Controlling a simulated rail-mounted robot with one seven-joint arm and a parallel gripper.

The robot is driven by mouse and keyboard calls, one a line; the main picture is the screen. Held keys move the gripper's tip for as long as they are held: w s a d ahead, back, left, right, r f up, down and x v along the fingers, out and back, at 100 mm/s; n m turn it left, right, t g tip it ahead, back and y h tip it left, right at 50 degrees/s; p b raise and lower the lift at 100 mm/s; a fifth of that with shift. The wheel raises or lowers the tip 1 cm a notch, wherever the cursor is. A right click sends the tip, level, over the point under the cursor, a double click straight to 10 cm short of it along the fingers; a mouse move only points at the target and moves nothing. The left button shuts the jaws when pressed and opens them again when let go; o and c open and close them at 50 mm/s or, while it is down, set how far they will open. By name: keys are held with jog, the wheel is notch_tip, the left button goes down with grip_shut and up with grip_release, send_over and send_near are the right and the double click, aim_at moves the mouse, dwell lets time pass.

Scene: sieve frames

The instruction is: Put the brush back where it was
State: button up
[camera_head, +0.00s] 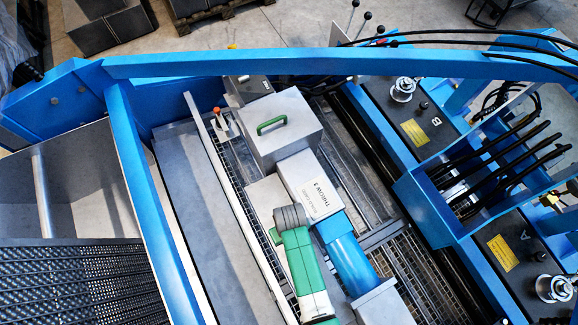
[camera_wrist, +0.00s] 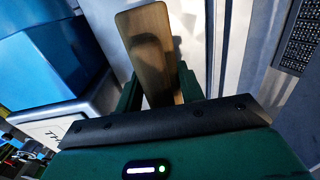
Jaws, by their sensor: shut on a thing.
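The brush (camera_wrist: 148,45) shows in the wrist view as a flat, light-brown wooden piece with rounded corners, pointing away from my gripper. My dark green gripper (camera_wrist: 158,88) has one finger on each side of it and is shut on it. A shadow falls across the wood, and no bristles show. In the head view my green and white arm reaches over the middle of the machine, and its grey wrist joint hides the gripper and brush. I cannot tell where the brush's earlier place is.
A white box marked THROW 3 (camera_head: 312,188) with a blue cylinder (camera_head: 347,262) lies right of my arm. A grey box with a green handle (camera_head: 272,124) stands behind it. A long pale rail (camera_head: 232,195) runs at left. A blue beam (camera_head: 300,64) crosses the back.

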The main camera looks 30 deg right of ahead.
jog(key=o, duration=0.9)
jog(key=shift+f, duration=0.1)
jog(key=shift+o, duration=0.2)
notch_tip(320, 180, up, 12)
jog(key=p, duration=0.3)
jog(key=shift+d, duration=0.1)
